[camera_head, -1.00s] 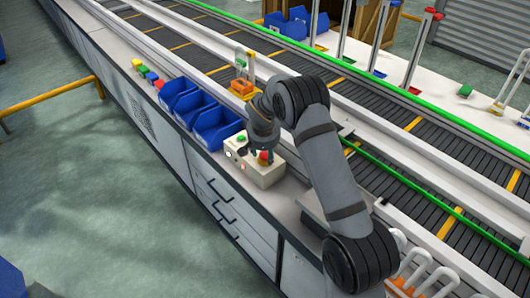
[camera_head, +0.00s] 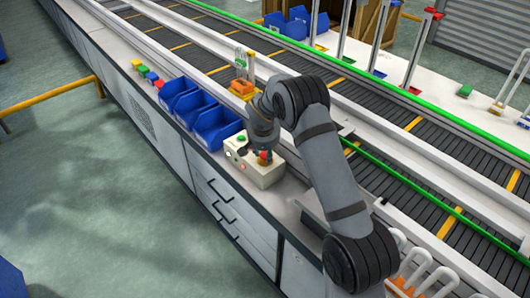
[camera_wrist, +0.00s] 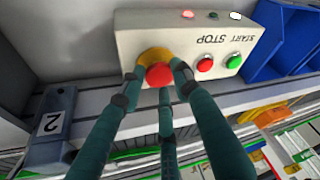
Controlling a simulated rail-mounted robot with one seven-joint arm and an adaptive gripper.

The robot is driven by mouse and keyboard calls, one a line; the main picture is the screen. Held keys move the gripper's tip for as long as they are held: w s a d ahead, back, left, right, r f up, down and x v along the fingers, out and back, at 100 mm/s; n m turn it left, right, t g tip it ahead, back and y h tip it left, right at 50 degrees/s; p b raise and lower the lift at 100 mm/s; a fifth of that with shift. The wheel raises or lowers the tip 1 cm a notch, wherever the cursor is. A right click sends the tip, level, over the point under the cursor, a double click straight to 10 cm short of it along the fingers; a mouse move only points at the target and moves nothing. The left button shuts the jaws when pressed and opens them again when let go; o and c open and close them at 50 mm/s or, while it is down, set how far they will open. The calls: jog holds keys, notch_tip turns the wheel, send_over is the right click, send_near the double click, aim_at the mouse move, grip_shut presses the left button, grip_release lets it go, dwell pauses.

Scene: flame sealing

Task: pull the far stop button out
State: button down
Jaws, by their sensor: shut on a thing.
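A cream control box (camera_head: 265,177) stands on the bench in the head view and also shows in the wrist view (camera_wrist: 150,42). The red mushroom stop button (camera_wrist: 158,76) with a yellow collar sits on its face. My gripper (camera_wrist: 160,82) is shut on this button, its fingers around the red cap, one of them below it in the picture. In the head view the button shows as a small red spot (camera_head: 265,156) under my gripper (camera_head: 262,148). A flat red button (camera_wrist: 205,65) and a green button (camera_wrist: 234,62) sit beside it, under the START STOP lettering.
Blue bins (camera_head: 216,126) stand on the bench next to the box, to its left. A grey block marked 2 (camera_wrist: 50,130) is on the other side in the wrist view. The conveyor (camera_head: 415,150) runs behind. Orange parts (camera_head: 243,88) lie beyond my gripper.

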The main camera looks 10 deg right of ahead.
jog(key=shift+w+r, duration=0.1)
jog(key=shift+w+r+b, duration=0.1)
jog(key=shift+r+b, duration=0.35)
jog(key=shift+r, duration=0.15)
jog(key=c, duration=1.7)
grip_release()
jog(key=shift+o, duration=1.1)
jog(key=shift+r, duration=0.15)
jog(key=shift+o, duration=1.1)
jog(key=v, duration=1.1)
jog(key=shift+s+r, duration=0.3)
jog(key=shift+s, duration=0.1)
